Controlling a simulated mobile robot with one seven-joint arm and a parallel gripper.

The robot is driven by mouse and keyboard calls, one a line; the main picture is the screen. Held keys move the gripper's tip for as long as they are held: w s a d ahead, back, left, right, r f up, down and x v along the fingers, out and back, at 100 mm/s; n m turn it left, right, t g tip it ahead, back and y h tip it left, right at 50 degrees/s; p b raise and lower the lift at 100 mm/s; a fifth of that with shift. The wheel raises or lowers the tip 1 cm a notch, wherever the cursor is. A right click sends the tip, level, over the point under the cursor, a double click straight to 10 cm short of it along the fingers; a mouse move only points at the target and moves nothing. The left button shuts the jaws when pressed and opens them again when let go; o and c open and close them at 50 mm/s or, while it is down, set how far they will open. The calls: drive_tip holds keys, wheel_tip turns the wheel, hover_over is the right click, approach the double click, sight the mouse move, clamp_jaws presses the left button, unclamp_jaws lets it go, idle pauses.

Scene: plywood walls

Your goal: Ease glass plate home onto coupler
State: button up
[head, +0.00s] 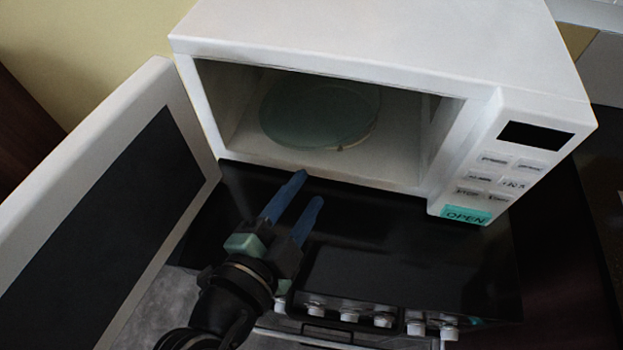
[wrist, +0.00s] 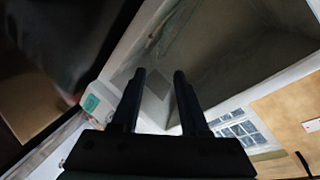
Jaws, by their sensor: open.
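The glass plate (head: 318,114) is a round, greenish, see-through disc inside the open microwave (head: 380,40). It looks tilted or off level in the cavity; I cannot tell how it rests. The coupler is not clearly seen; a small pale bit (head: 340,147) shows by the plate's front edge. My gripper (head: 303,190) is open and empty, just outside the microwave's front opening, below and in front of the plate. In the wrist view my two dark fingers (wrist: 160,75) stand apart with nothing between them, pointing toward the microwave; the plate is not clear there.
The microwave door (head: 120,190) stands wide open at the left. The control panel with a teal OPEN button (head: 464,216) is at the right. The microwave stands on a black stove top (head: 400,240) with several knobs along its front (head: 383,319).

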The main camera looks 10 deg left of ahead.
sight(339, 145)
drive_tip(key=shift+s, duration=0.15)
drive_tip(key=p+x, duration=0.3)
drive_tip(key=x, duration=1)
clamp_jaws()
idle(1.4)
